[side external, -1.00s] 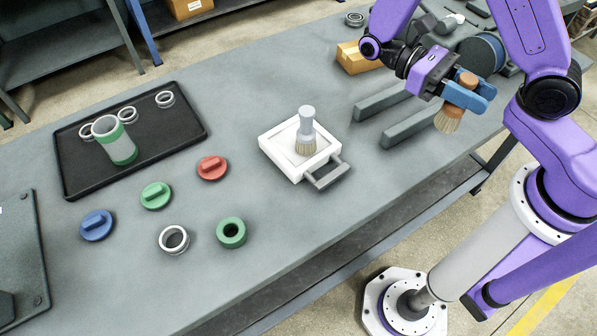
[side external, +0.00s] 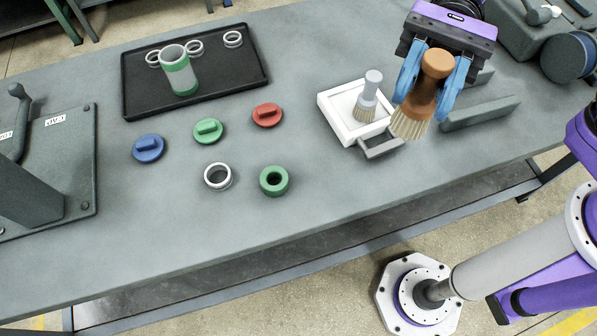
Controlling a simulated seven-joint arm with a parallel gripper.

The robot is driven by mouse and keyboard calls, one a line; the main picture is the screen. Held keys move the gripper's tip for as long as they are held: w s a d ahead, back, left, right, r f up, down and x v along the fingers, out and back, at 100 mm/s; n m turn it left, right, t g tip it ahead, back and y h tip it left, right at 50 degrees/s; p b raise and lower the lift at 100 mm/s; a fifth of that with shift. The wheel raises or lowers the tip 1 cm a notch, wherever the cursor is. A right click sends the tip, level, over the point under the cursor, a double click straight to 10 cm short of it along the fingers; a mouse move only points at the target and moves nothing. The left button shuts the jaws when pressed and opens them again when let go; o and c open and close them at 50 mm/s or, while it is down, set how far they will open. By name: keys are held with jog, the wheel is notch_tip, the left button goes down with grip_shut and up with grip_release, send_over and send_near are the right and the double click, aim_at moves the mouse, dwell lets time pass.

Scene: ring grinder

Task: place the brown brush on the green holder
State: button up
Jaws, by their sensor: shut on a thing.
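The brown brush (side external: 427,90) has a brown handle and pale bristles that point down. My gripper (side external: 422,104) has its blue fingers shut on the handle and holds the brush upright, slightly tilted. A green ring-shaped holder with a dark hole (side external: 274,181) stands on the table, well to the left and nearer the front edge. Its hole looks empty.
A grey brush (side external: 367,101) stands on the white tray (side external: 334,117). Blue (side external: 149,148), green (side external: 208,131) and red (side external: 267,115) knobbed caps and a white ring (side external: 218,177) lie near the green holder. A black tray (side external: 134,86) holds rings and a green-banded cup (side external: 179,75).

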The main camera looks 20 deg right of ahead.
jog(key=w+a+r+m+t+y, duration=0.2)
jog(key=a+r+t, duration=0.1)
jog(key=a+r, duration=0.1)
notch_tip(320, 180, down, 11)
jog(key=shift+w+a+f, duration=1.15)
jog(key=shift+a+f, duration=0.95)
jog(key=shift+f, duration=0.15)
jog(key=shift+w+a+f, duration=1.2)
jog(key=shift+a+f, duration=0.85)
jog(key=shift+f, duration=0.25)
jog(key=shift+w+a+f, duration=1.15)
jog(key=shift+a+f, duration=0.95)
jog(key=shift+f, duration=0.15)
jog(key=shift+f, duration=0.15)
jog(key=o, duration=1.1)
jog(key=shift+c, duration=0.2)
